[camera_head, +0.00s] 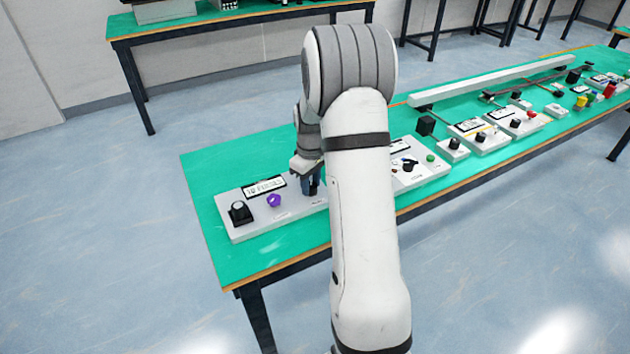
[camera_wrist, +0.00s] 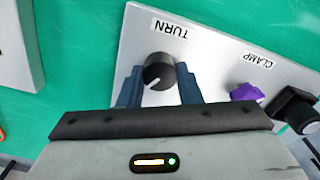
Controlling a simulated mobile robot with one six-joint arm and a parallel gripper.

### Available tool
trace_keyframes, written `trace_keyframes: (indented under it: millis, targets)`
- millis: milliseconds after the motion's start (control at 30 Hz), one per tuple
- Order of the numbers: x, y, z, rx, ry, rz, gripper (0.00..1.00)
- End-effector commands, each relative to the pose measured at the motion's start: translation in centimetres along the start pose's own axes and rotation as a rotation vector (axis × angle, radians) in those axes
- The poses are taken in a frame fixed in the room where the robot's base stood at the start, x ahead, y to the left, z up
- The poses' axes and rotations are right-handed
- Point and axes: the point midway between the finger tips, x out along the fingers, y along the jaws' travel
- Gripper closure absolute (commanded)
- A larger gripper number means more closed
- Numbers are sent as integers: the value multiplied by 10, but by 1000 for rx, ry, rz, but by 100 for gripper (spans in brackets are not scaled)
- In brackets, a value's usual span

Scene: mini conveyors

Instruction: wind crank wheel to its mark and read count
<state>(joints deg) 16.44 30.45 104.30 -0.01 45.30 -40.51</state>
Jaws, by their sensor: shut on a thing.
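A round black knob (camera_wrist: 158,72) with a white pointer line stands on a pale panel (camera_wrist: 205,60), beside a label reading TURN; it is the only wheel-like part I see at my gripper. My gripper (camera_wrist: 157,88) has one blue finger on each side of this knob and is shut on it. In the head view my gripper (camera_head: 311,187) points down at the right part of the white panel (camera_head: 285,217), and the knob is hidden there. No mark for the knob is clear. A white sign (camera_head: 264,187) stands at the panel's back, too small to read surely.
On the same panel are a purple knob (camera_head: 273,200) and a black knob on a dark base (camera_head: 240,211), by a CLAMP label (camera_wrist: 259,61). Another control panel (camera_head: 425,172) stands close to the right. More devices line the green table (camera_head: 214,171); its left end is bare.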

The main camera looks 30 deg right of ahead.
Motion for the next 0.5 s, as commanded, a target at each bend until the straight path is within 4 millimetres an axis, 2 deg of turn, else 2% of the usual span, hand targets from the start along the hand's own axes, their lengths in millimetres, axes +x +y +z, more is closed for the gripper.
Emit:
trace_keyframes:
  millis: [500]
  targets:
    - [-3,2,-2,-422,7,8,92]
